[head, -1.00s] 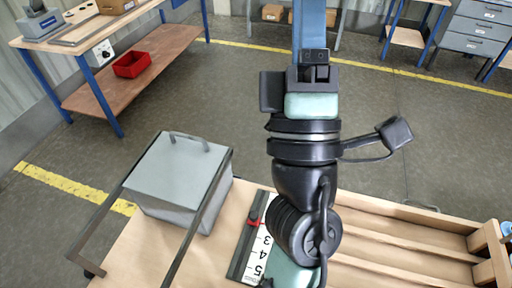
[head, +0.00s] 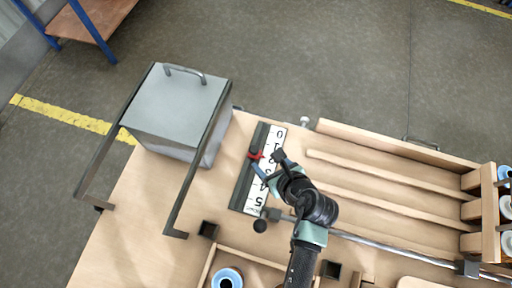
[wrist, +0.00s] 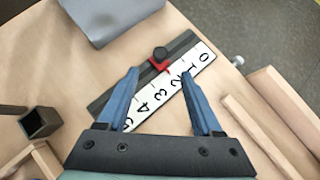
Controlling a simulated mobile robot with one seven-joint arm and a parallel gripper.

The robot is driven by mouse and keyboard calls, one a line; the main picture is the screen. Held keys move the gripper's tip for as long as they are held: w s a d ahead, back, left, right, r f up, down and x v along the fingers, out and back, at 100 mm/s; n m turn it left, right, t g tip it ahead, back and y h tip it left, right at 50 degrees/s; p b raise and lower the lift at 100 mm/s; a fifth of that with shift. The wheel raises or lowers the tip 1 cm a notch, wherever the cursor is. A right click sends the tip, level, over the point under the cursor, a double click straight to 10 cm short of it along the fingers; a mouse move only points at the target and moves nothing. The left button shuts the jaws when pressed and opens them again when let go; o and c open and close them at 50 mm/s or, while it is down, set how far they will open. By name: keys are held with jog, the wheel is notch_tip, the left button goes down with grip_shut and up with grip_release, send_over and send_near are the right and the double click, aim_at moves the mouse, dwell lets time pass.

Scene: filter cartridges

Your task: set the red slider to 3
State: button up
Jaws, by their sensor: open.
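The red slider (head: 255,155) sits on a dark rail (head: 246,180) beside a white scale (head: 256,203) numbered 0 to 5. In the wrist view, the red slider (wrist: 159,67) carries a dark round knob (wrist: 160,53), and its pointer lies about at the 2. My gripper (wrist: 160,74) is open, its two blue fingers spread over the scale. The knob shows between and just beyond the fingertips; I cannot tell whether they touch it. In the head view, my gripper (head: 266,164) is over the scale and hides part of its numbers.
A grey lidded box (head: 178,105) with a dark frame stands left of the rail. Wooden slats (head: 380,180) and a metal rod (head: 400,246) lie to the right. Small dark square holders (head: 208,230) stand near the front. Bare tabletop (head: 150,215) lies front left.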

aim_at(254, 149)
jog(key=b+x, duration=0.1)
jog(key=x, duration=0.9)
jog(key=shift+w+r, duration=0.1)
jog(key=shift+c, duration=0.4)
grip_shut()
dwell(0.8)
